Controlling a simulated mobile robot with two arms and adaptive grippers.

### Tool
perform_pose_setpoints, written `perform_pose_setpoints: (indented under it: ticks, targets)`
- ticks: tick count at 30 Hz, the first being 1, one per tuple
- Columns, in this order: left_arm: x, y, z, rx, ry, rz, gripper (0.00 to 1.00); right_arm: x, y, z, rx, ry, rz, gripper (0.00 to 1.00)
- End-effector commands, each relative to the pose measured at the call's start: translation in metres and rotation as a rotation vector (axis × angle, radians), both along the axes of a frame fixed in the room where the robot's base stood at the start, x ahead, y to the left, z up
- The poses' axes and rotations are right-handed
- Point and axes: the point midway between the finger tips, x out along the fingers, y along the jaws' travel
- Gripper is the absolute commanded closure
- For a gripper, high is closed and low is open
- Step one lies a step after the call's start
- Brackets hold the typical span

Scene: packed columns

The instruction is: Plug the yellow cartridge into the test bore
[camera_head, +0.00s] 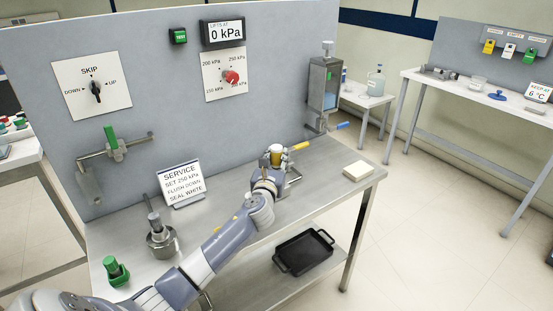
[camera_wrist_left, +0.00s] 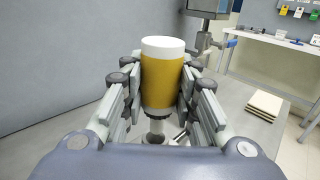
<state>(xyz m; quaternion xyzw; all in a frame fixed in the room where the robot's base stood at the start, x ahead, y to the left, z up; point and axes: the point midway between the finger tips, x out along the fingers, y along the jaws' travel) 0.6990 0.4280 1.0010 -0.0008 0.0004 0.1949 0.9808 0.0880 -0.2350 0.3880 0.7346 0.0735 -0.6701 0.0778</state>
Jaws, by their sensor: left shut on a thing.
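The yellow cartridge (camera_wrist_left: 162,80) has a white top and stands upright between the fingers of my left gripper (camera_wrist_left: 160,95), which is shut on it. In the head view the cartridge (camera_head: 276,158) shows small at the end of my left arm, over the bench. A metal fitting (camera_wrist_left: 155,128) with a dark collar shows right below it in the wrist view; it may be the test bore. The gripper and cartridge hide most of it, and I cannot tell whether the cartridge is in it. My right gripper is not in view.
A yellow-handled lever (camera_head: 300,146) stands beside the cartridge. A pale block (camera_head: 358,171) lies on the bench's right end. A service sign (camera_head: 182,183), a metal pot (camera_head: 160,240) and a green-topped part (camera_head: 116,270) stand to the left. The grey panel (camera_head: 150,150) rises behind.

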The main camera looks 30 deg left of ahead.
Motion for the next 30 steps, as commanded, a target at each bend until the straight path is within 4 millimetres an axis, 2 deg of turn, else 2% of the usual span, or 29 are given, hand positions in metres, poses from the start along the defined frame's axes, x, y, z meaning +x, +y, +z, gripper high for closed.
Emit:
perform_pose_setpoints:
  ticks: [14, 30]
  targets:
    - [0.0, 0.0, 0.0, 0.001, -0.001, 0.0, 0.97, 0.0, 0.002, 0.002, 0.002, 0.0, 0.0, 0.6]
    - [0.0, 0.0, -0.011, 0.001, 0.001, 0.0, 0.97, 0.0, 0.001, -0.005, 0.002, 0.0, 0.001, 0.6]
